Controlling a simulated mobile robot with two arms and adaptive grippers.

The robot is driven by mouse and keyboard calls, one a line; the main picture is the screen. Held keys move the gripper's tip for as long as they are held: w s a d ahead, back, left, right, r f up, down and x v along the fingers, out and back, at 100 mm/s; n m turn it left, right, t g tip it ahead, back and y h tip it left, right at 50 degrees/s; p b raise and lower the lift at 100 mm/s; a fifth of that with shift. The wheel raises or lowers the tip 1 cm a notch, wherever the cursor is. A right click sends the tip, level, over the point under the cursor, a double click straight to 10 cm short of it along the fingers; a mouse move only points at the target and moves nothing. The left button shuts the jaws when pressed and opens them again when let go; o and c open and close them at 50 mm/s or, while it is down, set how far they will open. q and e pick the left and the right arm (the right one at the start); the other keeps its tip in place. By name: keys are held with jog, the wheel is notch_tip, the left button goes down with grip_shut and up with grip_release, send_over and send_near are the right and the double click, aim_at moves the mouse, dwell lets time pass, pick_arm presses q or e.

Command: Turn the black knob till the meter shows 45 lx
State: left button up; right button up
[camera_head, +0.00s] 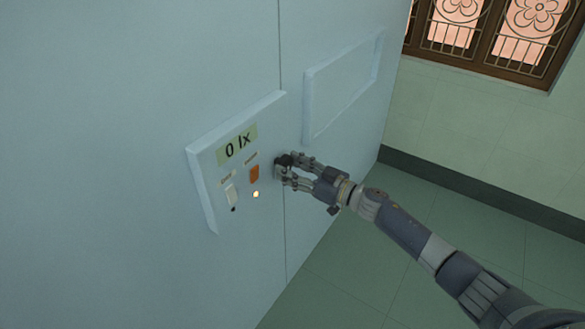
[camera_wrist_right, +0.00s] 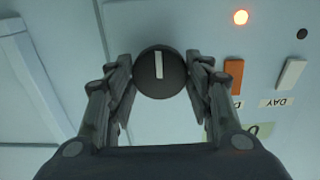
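The meter (camera_head: 237,145) on the panel reads 0 lx. The black knob (camera_wrist_right: 160,72) has a white pointer line, which stands nearly upright in the right wrist view. In the head view the knob (camera_head: 283,161) is partly hidden by my right gripper (camera_head: 281,170). In the right wrist view the fingers of my right gripper (camera_wrist_right: 160,76) stand on both sides of the knob, their tips at or very close to its edge. Whether both tips touch it is hard to tell. My left gripper is not in view.
An orange switch (camera_head: 254,174) and a white switch (camera_head: 230,194) sit below the meter, with a lit lamp (camera_head: 256,195) and a small black dot (camera_head: 233,209). A raised blank frame (camera_head: 308,105) is right of the panel. Open floor lies at the right.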

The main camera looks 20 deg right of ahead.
jog(key=shift+c, duration=0.6)
jog(key=n, duration=0.3)
jog(key=shift+n, duration=0.4)
jog(key=n+b, duration=0.1)
jog(key=n, duration=0.3)
jog(key=shift+f+n, duration=0.1)
jog(key=shift+n, duration=0.2)
jog(key=n+b, duration=0.2)
jog(key=n, duration=0.2)
jog(key=shift+n+b, duration=0.8)
jog(key=shift+n, duration=1.4)
